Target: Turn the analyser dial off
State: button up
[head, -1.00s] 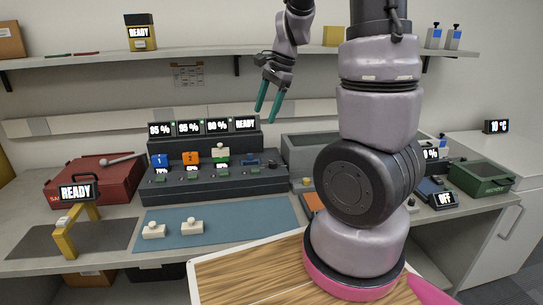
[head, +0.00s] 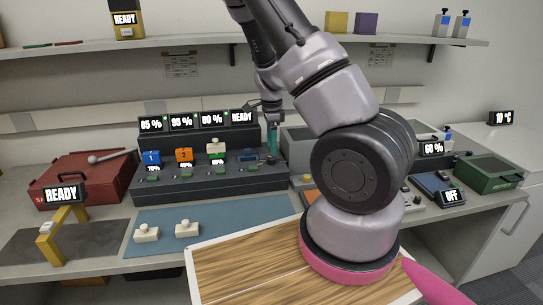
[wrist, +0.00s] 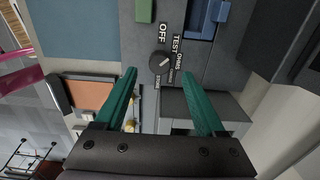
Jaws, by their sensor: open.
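The analyser dial (wrist: 161,63) is a round black knob with a white mark, on a dark grey panel with the labels OFF, TEST and OHMS beside it. Its mark looks turned toward the TEST and OHMS side, away from OFF, but it is small. My gripper (wrist: 159,70) has its two green fingers open, one on each side of the dial in the wrist view; I cannot tell whether they touch it. In the head view my gripper (head: 271,150) points down at the right end of the dark stepped rack (head: 215,183). The dial cannot be made out there.
A blue block (wrist: 204,15) in the rack lies close to the right finger. A grey bin (head: 300,140) stands right of the rack. An OFF display (head: 452,197) stands further right. The blue mat (head: 262,212) in front has free room.

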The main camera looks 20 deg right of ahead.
aim_at(272, 158)
jog(key=shift+f, duration=2.4)
grip_shut()
jog(key=shift+n, duration=0.4)
jog(key=n, duration=0.3)
jog(key=shift+n, duration=2.6)
